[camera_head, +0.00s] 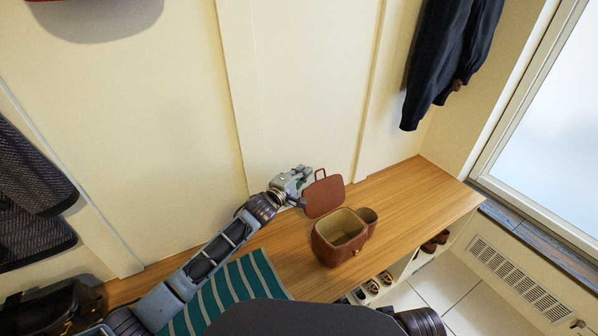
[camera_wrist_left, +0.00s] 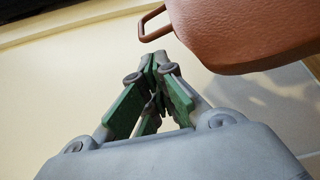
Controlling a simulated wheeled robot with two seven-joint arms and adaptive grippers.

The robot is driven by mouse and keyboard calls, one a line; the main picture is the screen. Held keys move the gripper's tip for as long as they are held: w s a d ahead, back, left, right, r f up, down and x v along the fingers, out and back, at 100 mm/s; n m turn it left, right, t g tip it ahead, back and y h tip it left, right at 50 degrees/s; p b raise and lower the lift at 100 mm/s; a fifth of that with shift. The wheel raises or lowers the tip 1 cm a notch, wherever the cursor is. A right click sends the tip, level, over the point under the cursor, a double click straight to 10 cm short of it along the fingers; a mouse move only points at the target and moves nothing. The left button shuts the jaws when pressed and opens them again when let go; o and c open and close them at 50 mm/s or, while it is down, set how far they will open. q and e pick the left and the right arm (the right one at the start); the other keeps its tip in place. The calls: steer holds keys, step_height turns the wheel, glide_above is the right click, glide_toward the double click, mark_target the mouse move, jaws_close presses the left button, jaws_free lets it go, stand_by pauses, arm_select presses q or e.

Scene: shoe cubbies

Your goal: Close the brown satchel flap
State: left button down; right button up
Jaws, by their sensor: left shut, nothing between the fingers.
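The brown satchel (camera_head: 341,239) stands on the wooden bench with its top open and its tan inside showing. Its flap (camera_head: 323,196) is raised at the back, with a small handle loop at its top. My left gripper (camera_head: 305,172) is at the upper left of the flap, near the handle loop. In the left wrist view the gripper (camera_wrist_left: 160,60) is shut and empty, with the flap (camera_wrist_left: 245,32) at the upper right and its loop close to the fingertips. I cannot tell whether they touch. My right gripper is not in view.
The bench (camera_head: 425,190) has free room right of the satchel. A green striped cloth (camera_head: 232,290) lies left of it. Shoes (camera_head: 380,281) sit in cubbies below. A dark bag (camera_head: 55,305) is at lower left. Dark coats (camera_head: 450,55) hang at upper right.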

arm_select(q)
steer(key=shift+s+d+r, duration=0.1)
steer(key=shift+s+d, duration=0.15)
steer(key=shift+s, duration=0.1)
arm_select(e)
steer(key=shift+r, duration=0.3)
arm_select(q)
steer(key=shift+s+d, duration=0.1)
steer(key=shift+s, duration=0.05)
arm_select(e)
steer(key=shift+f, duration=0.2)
arm_select(q)
steer(key=shift+s+d+r, duration=0.15)
steer(key=shift+r, duration=0.1)
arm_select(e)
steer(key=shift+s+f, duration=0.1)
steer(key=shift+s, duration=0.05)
